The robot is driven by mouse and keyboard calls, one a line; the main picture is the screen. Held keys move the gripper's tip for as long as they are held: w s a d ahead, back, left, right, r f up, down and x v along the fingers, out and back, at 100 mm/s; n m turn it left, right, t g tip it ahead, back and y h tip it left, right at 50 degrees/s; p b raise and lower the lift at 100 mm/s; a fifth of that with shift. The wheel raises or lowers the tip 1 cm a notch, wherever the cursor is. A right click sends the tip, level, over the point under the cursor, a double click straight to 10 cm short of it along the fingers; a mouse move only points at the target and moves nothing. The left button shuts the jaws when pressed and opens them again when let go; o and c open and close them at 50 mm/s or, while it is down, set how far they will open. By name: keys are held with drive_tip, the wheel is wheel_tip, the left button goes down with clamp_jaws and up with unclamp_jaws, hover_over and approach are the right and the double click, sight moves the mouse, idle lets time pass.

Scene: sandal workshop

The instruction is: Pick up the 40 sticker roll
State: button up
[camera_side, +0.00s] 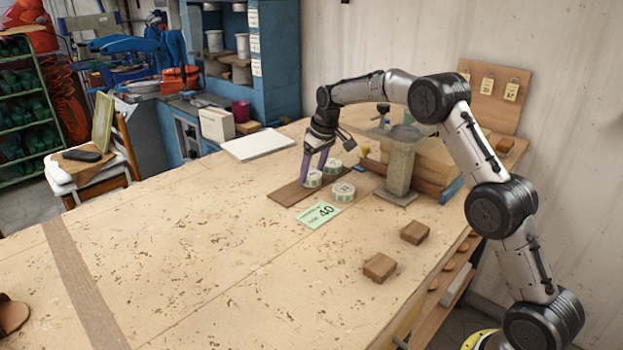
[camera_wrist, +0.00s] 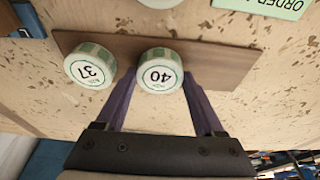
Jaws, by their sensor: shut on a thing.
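The 40 sticker roll (camera_wrist: 161,72) is a white and green disc with "40" on its top face. My gripper (camera_wrist: 160,85) has its two purple fingers on either side of it and is shut on it. In the side view my gripper (camera_side: 314,172) reaches down over the brown board (camera_side: 285,195), with the roll (camera_side: 312,180) between its fingertips. The roll is at or just above the board; I cannot tell which. The 37 roll (camera_wrist: 90,66) sits close beside it, left in the wrist view.
Another roll (camera_side: 343,191) lies beside the board, near a green order card (camera_side: 318,214) marked 40. A stone post (camera_side: 399,165) stands to the right. Two brown blocks (camera_side: 380,267) lie nearer. The table's left part is mostly clear.

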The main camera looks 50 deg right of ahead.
sight(313, 175)
drive_tip(key=c, duration=0.4)
drive_tip(key=shift+r, duration=0.1)
wheel_tip(313, 175, up, 18)
idle(0.5)
